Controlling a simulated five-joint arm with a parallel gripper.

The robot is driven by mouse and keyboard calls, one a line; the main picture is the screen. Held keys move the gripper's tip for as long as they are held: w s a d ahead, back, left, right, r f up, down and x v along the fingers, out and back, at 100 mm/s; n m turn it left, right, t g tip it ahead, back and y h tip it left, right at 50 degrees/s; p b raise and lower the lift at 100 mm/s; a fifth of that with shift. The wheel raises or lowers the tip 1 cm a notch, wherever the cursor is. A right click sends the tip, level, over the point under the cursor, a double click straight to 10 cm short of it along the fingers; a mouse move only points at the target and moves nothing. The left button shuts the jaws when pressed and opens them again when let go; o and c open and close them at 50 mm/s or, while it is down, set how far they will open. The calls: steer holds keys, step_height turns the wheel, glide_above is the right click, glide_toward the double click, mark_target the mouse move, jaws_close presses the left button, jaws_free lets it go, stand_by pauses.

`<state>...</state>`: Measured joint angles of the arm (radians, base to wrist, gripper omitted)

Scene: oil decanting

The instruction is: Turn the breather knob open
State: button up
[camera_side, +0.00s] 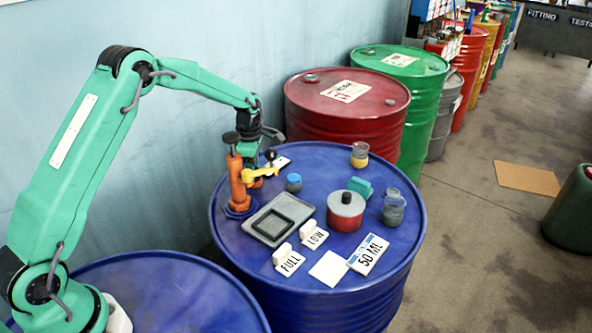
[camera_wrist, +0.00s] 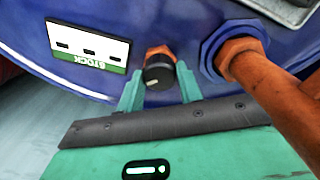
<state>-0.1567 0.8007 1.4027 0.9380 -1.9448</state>
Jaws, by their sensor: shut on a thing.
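The breather knob (camera_wrist: 157,76) is a dark round knob with a pale mark on an orange base, seen in the wrist view at the edge of the blue drum top (camera_wrist: 108,15). My gripper (camera_wrist: 159,87) has one teal finger on each side of the knob and is shut on it. In the side view my gripper (camera_side: 268,136) is low over the back left of the drum (camera_side: 335,165), behind the orange pump (camera_side: 237,180) with its yellow lever (camera_side: 259,174).
The orange pump pipe (camera_wrist: 270,85) rises close at right in the wrist view. A white STOCK label (camera_wrist: 88,47) lies left of the knob. A grey tray (camera_side: 256,229), red tin (camera_side: 345,212), jars (camera_side: 393,208) and cards (camera_side: 328,268) occupy the drum top. A red drum (camera_side: 345,125) stands behind.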

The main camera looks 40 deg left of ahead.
steer(key=shift+m, duration=2)
steer(key=o, duration=1)
steer(key=shift+r, duration=0.2)
steer(key=shift+r, duration=3.75)
